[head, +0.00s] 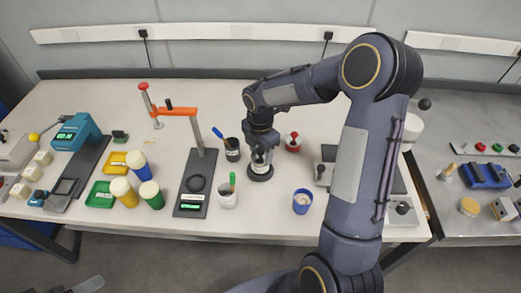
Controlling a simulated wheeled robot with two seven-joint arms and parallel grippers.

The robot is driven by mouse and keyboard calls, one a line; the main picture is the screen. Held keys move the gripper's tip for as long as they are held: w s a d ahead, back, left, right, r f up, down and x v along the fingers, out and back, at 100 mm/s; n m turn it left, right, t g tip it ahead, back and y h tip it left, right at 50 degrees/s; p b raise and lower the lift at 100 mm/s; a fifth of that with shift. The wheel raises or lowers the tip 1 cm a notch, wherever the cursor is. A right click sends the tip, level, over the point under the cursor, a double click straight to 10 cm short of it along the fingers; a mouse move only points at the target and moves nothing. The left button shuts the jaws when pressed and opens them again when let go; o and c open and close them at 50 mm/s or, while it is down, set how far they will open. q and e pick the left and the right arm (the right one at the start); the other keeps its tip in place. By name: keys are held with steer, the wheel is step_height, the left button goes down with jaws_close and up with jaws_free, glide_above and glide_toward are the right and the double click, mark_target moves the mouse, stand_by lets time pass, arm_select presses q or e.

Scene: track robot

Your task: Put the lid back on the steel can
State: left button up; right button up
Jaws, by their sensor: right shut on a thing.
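My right gripper (261,155) points down over the middle of the bench and is shut on a small pale, metallic-looking thing. That thing is mostly hidden by the fingers, so I cannot tell whether it is the lid or part of the steel can. Right below it is a dark round base (261,177); I cannot tell whether the two touch. I cannot pick out a separate lid or the steel can with certainty. A grey part, perhaps of my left gripper (88,285), shows at the bottom left edge; its jaws are unclear.
A dark cup with a blue-handled tool (232,153) and a pale cup with a green-handled tool (228,200) stand close left. A red-topped pot (293,143) and a blue cup (302,203) are to the right. An orange-armed stand (180,111) is further left.

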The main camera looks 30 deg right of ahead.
steer(key=o, duration=1.5)
steer(key=shift+r, duration=0.1)
steer(key=shift+r+p, duration=2.85)
steer(key=shift+r, duration=0.55)
jaws_close()
